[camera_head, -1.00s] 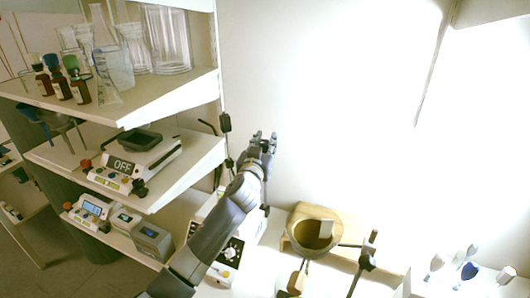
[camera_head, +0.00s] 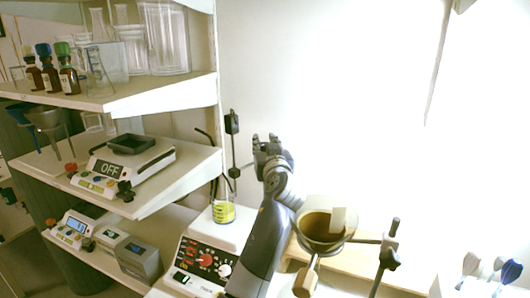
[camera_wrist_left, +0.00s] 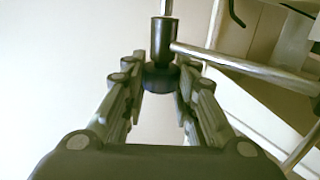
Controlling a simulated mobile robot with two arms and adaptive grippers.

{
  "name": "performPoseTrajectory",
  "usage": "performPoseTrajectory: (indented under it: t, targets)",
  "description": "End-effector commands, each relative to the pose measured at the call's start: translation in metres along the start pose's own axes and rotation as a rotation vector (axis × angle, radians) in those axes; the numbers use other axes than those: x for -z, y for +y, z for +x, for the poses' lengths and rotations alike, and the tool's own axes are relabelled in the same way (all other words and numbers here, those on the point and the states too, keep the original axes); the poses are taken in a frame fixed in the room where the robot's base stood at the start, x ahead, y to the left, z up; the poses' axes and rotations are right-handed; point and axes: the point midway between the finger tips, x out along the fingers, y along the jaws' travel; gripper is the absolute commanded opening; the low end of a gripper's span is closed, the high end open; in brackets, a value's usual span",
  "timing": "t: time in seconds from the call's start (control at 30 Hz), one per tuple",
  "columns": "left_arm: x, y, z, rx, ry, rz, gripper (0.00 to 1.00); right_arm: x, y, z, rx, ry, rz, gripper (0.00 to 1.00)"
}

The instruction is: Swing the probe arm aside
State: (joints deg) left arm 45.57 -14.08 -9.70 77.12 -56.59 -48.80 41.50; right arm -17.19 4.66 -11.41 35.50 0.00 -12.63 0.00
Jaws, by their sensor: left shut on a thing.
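The probe arm's black upright part (camera_head: 233,148) stands above the hotplate stirrer (camera_head: 205,262), just left of my left gripper (camera_head: 268,143) in the head view. In the left wrist view, my left gripper (camera_wrist_left: 161,85) is shut on the probe arm's black clamp (camera_wrist_left: 163,42), with the dark knob at its lower end between the fingers. A metal rod (camera_wrist_left: 245,67) runs from the clamp to the right. A beaker of yellow liquid (camera_head: 223,210) stands on the stirrer below the probe. My left arm hides part of the stirrer's right side. My right gripper is out of view.
A brown-filled bowl or funnel (camera_head: 312,228) sits in a ring on a stand (camera_head: 388,258) right of my left arm. Shelves on the left hold glassware, brown bottles (camera_head: 50,78) and a scale reading OFF (camera_head: 125,165). Coloured-top items (camera_head: 490,268) stand at the far right.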

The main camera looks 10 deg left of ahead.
Motion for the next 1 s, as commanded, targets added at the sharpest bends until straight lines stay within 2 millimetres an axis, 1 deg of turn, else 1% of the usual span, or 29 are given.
performPoseTrajectory:
  t: [0.4,0.43,0.5,0.83,0.93,1.0]
  targets:
    - [0.002,0.0,0.0,0.004,0.002,0.001,0.0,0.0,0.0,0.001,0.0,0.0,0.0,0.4]
    - [0.002,0.0,0.0,0.004,0.002,0.001,0.33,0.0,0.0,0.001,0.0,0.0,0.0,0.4]
    - [0.002,0.0,0.0,0.004,0.002,0.001,0.48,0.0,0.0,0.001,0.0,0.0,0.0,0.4]
    - [0.002,0.0,0.0,0.004,0.002,0.0,0.48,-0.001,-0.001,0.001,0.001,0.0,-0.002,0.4]
    - [0.009,0.0,0.0,0.003,0.003,-0.002,0.48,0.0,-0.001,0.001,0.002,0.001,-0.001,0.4]
    - [0.02,0.0,0.0,0.003,0.005,-0.004,0.48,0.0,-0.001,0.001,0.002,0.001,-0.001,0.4]
